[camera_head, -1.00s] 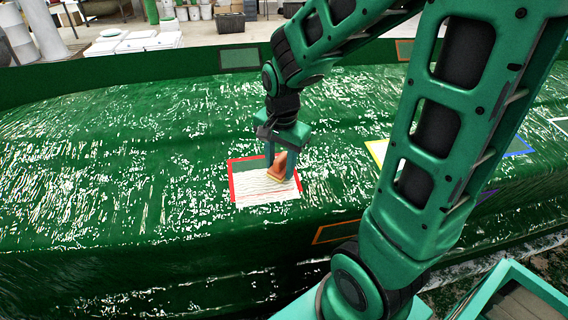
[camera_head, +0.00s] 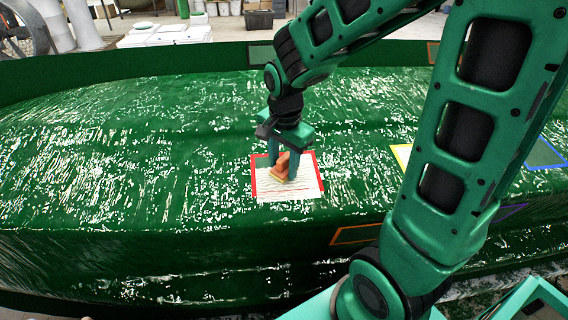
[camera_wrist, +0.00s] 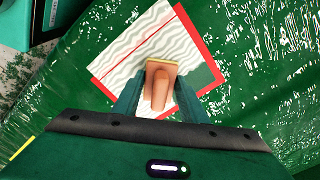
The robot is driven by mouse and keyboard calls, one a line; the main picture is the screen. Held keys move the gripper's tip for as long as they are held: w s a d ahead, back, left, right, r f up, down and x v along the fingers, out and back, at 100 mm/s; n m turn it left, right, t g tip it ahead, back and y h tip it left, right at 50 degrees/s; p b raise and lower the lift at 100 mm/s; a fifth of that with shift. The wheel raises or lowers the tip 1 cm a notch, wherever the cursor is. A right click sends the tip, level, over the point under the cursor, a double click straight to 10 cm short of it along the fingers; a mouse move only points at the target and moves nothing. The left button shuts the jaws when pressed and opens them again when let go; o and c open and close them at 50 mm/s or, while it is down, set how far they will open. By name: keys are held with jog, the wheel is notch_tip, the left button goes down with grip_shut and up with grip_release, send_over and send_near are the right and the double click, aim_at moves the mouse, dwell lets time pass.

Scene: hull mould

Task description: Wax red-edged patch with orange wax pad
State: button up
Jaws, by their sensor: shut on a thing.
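The red-edged patch (camera_head: 298,193) lies on the green hull below my gripper. Wavy white streaks cover much of it; in the wrist view the patch (camera_wrist: 128,48) also shows a plain green area to the right of the pad. My gripper (camera_head: 285,168) points down and is shut on the orange wax pad (camera_head: 283,166). In the wrist view the pad (camera_wrist: 160,88) sits between both fingers, its pale tan face edge toward the patch. The pad is over the patch and looks in contact with it. The surface under the pad is hidden.
The glossy green hull (camera_head: 130,150) spreads to the left. Other outlined patches lie right: yellow (camera_head: 401,155), blue (camera_head: 545,153), purple (camera_head: 512,211) and orange (camera_head: 355,234). A grey-green patch (camera_head: 260,54) is on the far rim. My arm hides part of the hull.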

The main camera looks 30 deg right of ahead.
aim_at(312, 159)
jog(key=shift+w+a, duration=0.5)
jog(key=shift+a, duration=0.7)
jog(key=shift+w+a, duration=0.5)
jog(key=shift+a, duration=0.75)
jog(key=shift+w+a, duration=0.5)
jog(key=shift+a, duration=0.7)
jog(key=shift+w+d+r, duration=0.1)
jog(key=shift+w+d, duration=0.2)
jog(key=shift+w, duration=0.3)
jog(key=shift+w+d+r, duration=0.1)
jog(key=shift+w+d, duration=0.15)
jog(key=shift+w, duration=0.35)
jog(key=shift+w+d+r, duration=0.1)
jog(key=shift+w+d, duration=0.2)
jog(key=shift+w, duration=0.3)
jog(key=shift+s+d, duration=1.05)
jog(key=shift+d, duration=1.45)
jog(key=shift+s+d, duration=1.05)
jog(key=shift+d, duration=1.45)
jog(key=shift+s+d, duration=1.05)
jog(key=shift+d, duration=1.45)
jog(key=shift+f, duration=0.1)
